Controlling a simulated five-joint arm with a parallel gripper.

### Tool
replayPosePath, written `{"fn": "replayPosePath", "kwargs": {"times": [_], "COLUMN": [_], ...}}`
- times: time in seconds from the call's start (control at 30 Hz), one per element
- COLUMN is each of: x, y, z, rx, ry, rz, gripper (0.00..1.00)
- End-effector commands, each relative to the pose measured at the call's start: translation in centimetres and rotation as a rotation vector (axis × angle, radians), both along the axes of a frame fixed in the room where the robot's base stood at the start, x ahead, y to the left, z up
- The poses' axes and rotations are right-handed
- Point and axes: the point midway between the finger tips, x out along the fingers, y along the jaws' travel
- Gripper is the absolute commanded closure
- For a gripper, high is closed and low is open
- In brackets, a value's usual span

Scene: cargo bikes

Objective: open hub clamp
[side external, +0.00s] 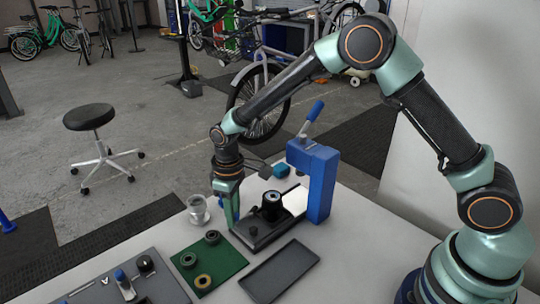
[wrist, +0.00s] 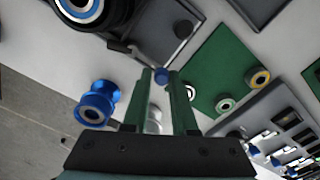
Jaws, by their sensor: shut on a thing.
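The hub clamp (side external: 262,236) is a dark base on the bench, with a round black holder standing on it. A silver-ringed round part (side external: 271,197) sits in the holder. In the wrist view the clamp (wrist: 124,44) is at the upper left. My gripper (side external: 232,222) points down at the clamp's left end. In the wrist view its green fingers (wrist: 161,77) are shut on a small blue knob (wrist: 161,74), which looks like the end of the clamp's lever. The rest of the lever is hidden or too small to tell.
A blue press (side external: 321,185) stands behind the clamp. A glass (side external: 198,211) stands left of my gripper. A green mat (side external: 206,249) with rings, a dark tray (side external: 279,271) and a grey tool tray (side external: 166,279) are in front.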

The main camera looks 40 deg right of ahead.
Motion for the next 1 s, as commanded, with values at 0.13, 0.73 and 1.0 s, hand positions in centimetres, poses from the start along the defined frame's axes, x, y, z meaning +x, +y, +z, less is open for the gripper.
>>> {"fn": "replayPosePath", "kwargs": {"times": [0.13, 0.73, 1.0], "x": [-0.3, -1.5, -1.5], "y": [-0.1, -0.3, -0.3], "z": [-0.1, -0.1, -0.1], "rx": [-0.003, -0.002, -0.002], "ry": [0.010, 0.008, 0.006], "rz": [-0.003, -0.002, -0.002], "gripper": [1.00, 1.00, 0.55]}}
